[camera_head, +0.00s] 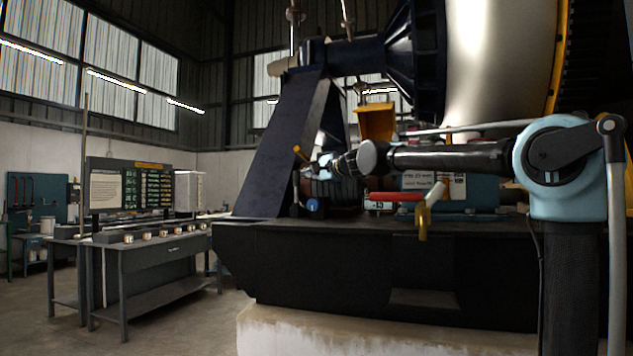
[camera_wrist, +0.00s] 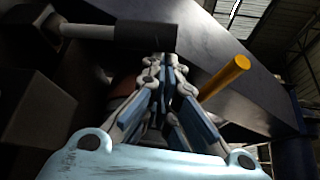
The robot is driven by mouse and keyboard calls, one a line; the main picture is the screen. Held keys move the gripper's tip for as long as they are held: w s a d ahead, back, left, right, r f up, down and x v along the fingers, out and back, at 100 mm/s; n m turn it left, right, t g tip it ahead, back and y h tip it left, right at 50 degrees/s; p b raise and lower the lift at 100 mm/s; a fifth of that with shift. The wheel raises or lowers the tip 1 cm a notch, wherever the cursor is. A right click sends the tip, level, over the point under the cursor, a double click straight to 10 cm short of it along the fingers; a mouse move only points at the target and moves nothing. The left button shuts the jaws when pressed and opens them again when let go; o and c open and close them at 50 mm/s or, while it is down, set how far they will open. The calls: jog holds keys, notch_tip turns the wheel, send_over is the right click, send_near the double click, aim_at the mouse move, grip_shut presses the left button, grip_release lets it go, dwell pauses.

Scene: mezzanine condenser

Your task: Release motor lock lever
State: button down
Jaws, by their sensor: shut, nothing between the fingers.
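My gripper (camera_head: 313,165) is at the far left end of my outstretched arm, in front of the dark machine frame. In the wrist view my gripper (camera_wrist: 166,65) is shut with nothing between its fingers. A yellow-orange rod (camera_wrist: 228,76) slants up just right of the fingers, apart from the tips. It seems to be the orange-tipped bar (camera_head: 300,152) by my gripper in the head view. A dark cylindrical grip on a pale rod (camera_wrist: 118,36) lies across above the fingertips; whether they touch is unclear. Neither is labelled, so I cannot tell which is the motor lock lever.
The black base (camera_head: 330,260) rests on a concrete plinth. A workbench (camera_head: 150,250) stands left, with open floor before it.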

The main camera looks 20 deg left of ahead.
aim_at(296, 175)
jog(key=s, duration=0.5)
jog(key=shift+s, duration=0.35)
jog(key=shift+s+f, duration=0.3)
jog(key=shift+s, duration=0.35)
jog(key=shift+s+f, duration=0.3)
jog(key=shift+s, duration=0.35)
jog(key=shift+s, duration=0.1)
jog(key=shift+f, duration=0.1)
jog(key=s+d+f, duration=0.3)
jog(key=d, duration=0.6)
jog(key=shift+s, duration=0.2)
jog(key=shift+f, duration=0.1)
